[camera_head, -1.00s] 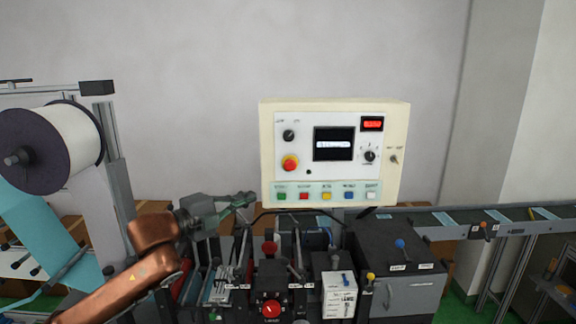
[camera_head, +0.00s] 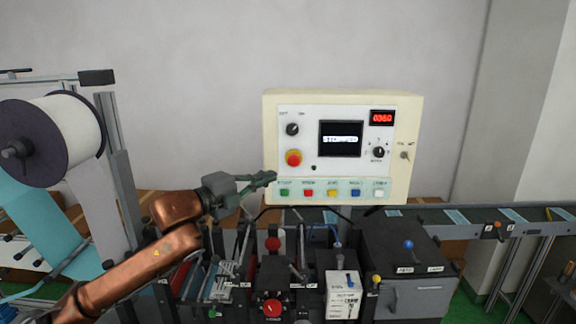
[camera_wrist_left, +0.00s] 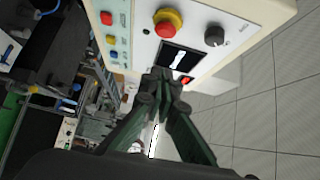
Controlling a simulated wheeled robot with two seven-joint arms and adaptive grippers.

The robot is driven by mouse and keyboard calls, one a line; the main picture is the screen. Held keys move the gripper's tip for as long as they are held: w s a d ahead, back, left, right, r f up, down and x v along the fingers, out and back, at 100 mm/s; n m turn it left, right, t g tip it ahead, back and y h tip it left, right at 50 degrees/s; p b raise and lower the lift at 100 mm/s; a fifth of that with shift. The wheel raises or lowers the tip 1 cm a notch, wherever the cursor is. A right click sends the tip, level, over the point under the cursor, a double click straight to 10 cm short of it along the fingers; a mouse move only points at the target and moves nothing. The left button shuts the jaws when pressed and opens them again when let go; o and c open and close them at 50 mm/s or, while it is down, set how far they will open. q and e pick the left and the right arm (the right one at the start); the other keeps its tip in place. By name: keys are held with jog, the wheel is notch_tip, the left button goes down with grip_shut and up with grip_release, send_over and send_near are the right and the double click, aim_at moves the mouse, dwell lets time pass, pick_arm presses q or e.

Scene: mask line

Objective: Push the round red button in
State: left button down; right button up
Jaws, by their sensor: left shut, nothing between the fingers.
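The round red button (camera_head: 293,158) is a red mushroom head on a yellow collar, on the left part of the cream control panel (camera_head: 416,140). It also shows in the left wrist view (camera_wrist_left: 166,27), near the top. My left gripper (camera_head: 270,178) is shut and empty, beside the panel's lower left edge, below and left of the button. In the left wrist view its fingertips (camera_wrist_left: 160,75) point toward the panel, below the button in the picture, and look apart from it. My right gripper is not in view.
The panel also carries a black knob (camera_head: 292,129), a dark screen (camera_head: 340,138), another knob (camera_head: 379,152) and a row of small coloured buttons (camera_head: 333,193). Machinery with red knobs (camera_head: 272,244) stands below. A white roll (camera_head: 72,133) stands at left, a conveyor (camera_head: 470,222) at right.

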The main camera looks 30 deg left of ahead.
aim_at(297, 161)
pick_arm(q)
jog(key=shift+w+a+f+p, duration=0.1)
jog(key=shift+w+p, duration=0.8)
jog(key=shift+w, duration=1.8)
jog(key=shift+w+a+p, duration=0.1)
jog(key=shift+w+p, duration=0.8)
jog(key=shift+w, duration=1.8)
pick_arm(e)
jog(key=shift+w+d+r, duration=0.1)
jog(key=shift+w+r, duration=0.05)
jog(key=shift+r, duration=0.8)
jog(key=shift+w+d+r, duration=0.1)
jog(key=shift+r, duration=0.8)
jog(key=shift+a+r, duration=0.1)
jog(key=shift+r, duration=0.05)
